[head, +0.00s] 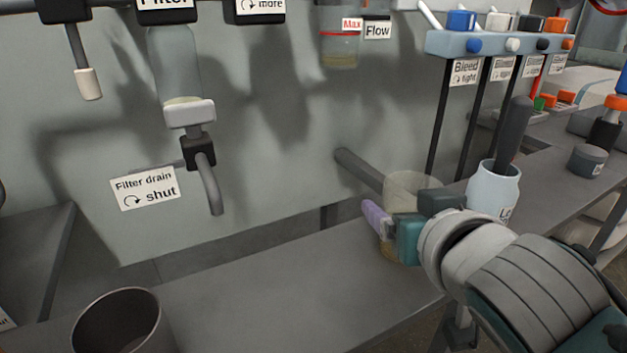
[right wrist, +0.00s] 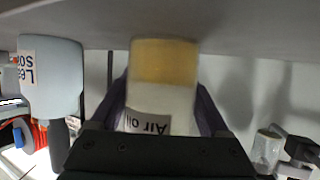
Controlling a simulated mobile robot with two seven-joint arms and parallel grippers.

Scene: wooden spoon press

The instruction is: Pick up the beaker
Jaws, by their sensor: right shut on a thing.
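The beaker (head: 411,184) is a clear cup with a little amber liquid at its bottom, standing upright at the shelf's front edge in the head view. In the right wrist view the beaker (right wrist: 163,85) appears upside down, with an "Air oil" label. My right gripper (head: 396,232) is shut on it, with purple fingers on either side, which also show in the right wrist view (right wrist: 162,108). I cannot tell whether the beaker's base touches the grey shelf (head: 290,290). A grey pipe (head: 358,169) ends just behind the beaker. My left gripper is out of view.
A pale blue jar (head: 493,188) with a dark handle standing in it is close right of the beaker. A dark open cup (head: 122,318) stands at the lower left. The filter drain spout (head: 209,188) hangs above the shelf. The shelf's middle is clear.

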